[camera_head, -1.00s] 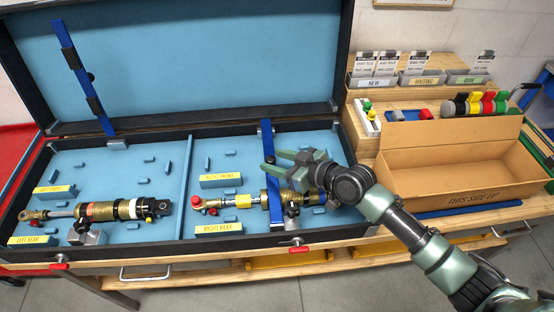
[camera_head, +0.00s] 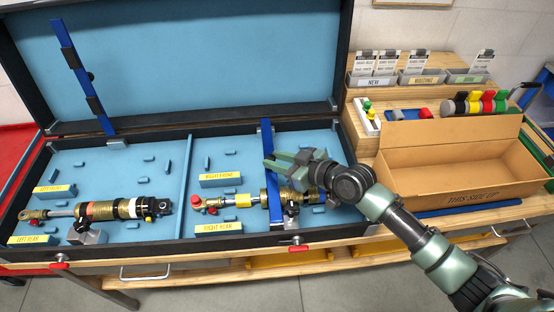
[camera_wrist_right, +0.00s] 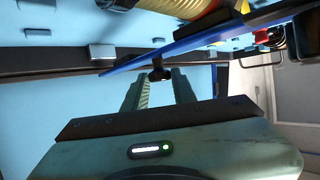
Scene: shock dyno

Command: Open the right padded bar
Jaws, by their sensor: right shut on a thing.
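The right padded bar (camera_head: 267,142) is a blue strip lying across the right shock absorber (camera_head: 243,200) in the open case. My right gripper (camera_head: 281,160) comes in from the right over the case and is shut on the bar's small black knob. In the right wrist view, the blue bar (camera_wrist_right: 215,36) runs slantwise past my fingertips (camera_wrist_right: 160,76), with the dark knob between them. My left gripper is not in view.
The left shock absorber (camera_head: 115,209) lies in the left half of the case. A blue divider (camera_head: 186,190) separates the halves. The raised lid (camera_head: 200,60) stands behind. An open cardboard box (camera_head: 465,175) is to the right, beside my right arm.

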